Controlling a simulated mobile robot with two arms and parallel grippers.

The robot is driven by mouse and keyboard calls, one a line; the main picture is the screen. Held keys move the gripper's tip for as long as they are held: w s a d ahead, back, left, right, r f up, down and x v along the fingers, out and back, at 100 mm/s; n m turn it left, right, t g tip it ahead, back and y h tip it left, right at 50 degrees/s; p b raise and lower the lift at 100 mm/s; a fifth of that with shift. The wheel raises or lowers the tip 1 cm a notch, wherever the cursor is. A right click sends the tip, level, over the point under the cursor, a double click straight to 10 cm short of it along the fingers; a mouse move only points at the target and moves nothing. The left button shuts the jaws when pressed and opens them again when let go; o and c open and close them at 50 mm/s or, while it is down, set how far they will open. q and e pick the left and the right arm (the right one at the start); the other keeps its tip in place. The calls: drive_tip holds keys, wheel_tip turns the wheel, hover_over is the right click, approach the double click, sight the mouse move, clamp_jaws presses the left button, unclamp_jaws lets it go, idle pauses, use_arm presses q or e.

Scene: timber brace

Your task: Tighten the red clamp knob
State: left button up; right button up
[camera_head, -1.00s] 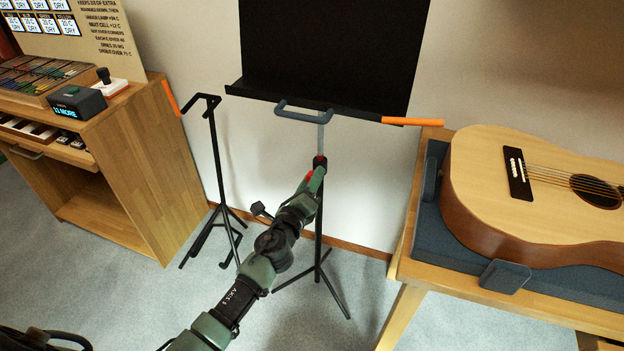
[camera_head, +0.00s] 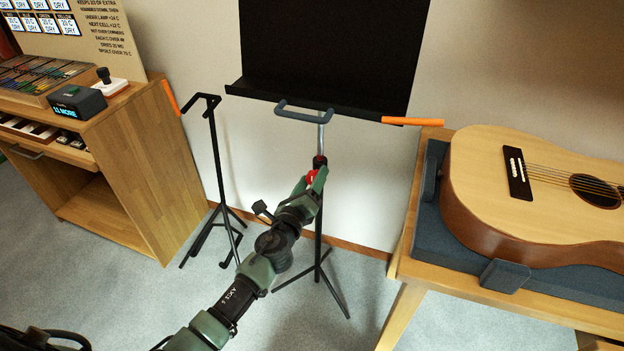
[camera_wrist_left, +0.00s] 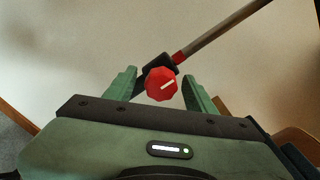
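In the head view the knob (camera_head: 312,178) is partly hidden by my left gripper (camera_head: 316,181). In the left wrist view my left gripper (camera_wrist_left: 160,82) has its green fingers on both sides of the knob, with narrow gaps between them and it. It looks open. Whether the fingertips reach past the knob's face is unclear. My right gripper is not in view.
The black music desk (camera_head: 325,50) stands above, with a grey handle (camera_head: 305,112) and an orange bar (camera_head: 412,121). A second black stand (camera_head: 216,160) is left of the post. A guitar (camera_head: 530,190) lies on the right bench; a wooden cabinet (camera_head: 150,160) stands left.

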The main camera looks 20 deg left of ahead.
use_arm(q)
drive_tip(key=shift+r, duration=0.1)
drive_tip(key=shift+s, duration=0.2)
drive_tip(key=s, duration=0.7)
drive_tip(key=shift+s+a, duration=0.15)
drive_tip(key=shift+s, duration=0.05)
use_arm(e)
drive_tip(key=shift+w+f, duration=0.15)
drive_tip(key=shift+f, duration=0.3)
